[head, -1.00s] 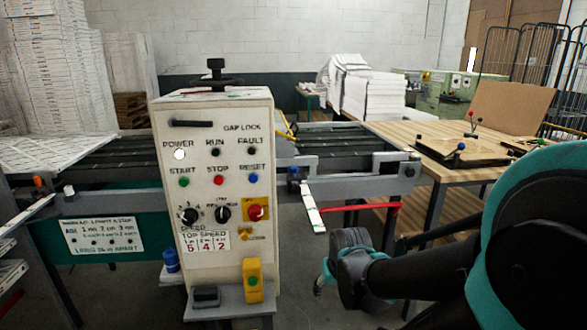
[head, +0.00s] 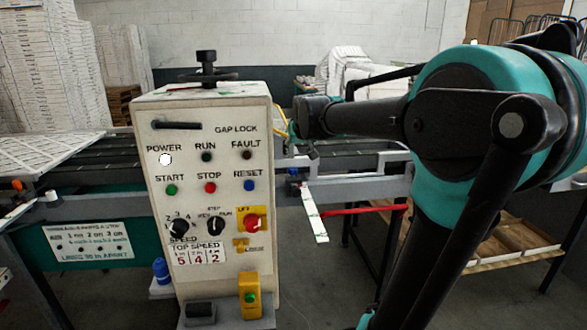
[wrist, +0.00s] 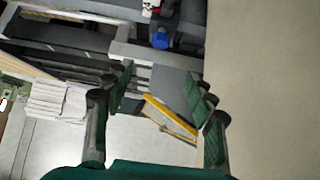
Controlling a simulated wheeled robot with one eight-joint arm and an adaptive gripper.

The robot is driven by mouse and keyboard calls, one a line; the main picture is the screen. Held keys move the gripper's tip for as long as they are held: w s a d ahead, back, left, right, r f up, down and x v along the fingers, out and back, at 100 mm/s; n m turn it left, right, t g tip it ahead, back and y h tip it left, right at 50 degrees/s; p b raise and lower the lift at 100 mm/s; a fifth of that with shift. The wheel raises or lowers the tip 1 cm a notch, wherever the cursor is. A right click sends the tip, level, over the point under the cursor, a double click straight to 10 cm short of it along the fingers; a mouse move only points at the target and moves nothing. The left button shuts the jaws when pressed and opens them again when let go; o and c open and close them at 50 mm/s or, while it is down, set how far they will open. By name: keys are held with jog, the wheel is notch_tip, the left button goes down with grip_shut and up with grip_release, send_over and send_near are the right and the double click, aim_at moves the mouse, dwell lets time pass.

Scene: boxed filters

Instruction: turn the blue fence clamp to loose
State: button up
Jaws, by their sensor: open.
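The blue fence clamp (wrist: 160,40) shows as a small blue knob on the grey rail in the wrist view, at the upper middle. In the head view its blue top (head: 293,171) shows small on the rail just right of the control cabinet. I cannot read its setting. My gripper (wrist: 160,92) is open and empty, its fingers spread below the clamp in the wrist picture and apart from it. In the head view my gripper (head: 290,130) is beside the cabinet's upper right edge, above the clamp in the picture, its fingers partly hidden by my arm.
The beige control cabinet (head: 205,110) stands close to my gripper. A yellow bar (wrist: 168,115) lies between the fingers in the wrist picture. A white strip (head: 314,215) and a red bar (head: 365,209) stick out by the rail. White stacks (wrist: 60,100) stand behind.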

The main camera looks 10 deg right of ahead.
aim_at(293, 169)
jog(key=x, duration=1.5)
jog(key=shift+w+f, duration=0.1)
jog(key=shift+f, duration=0.1)
jog(key=c, duration=1.2)
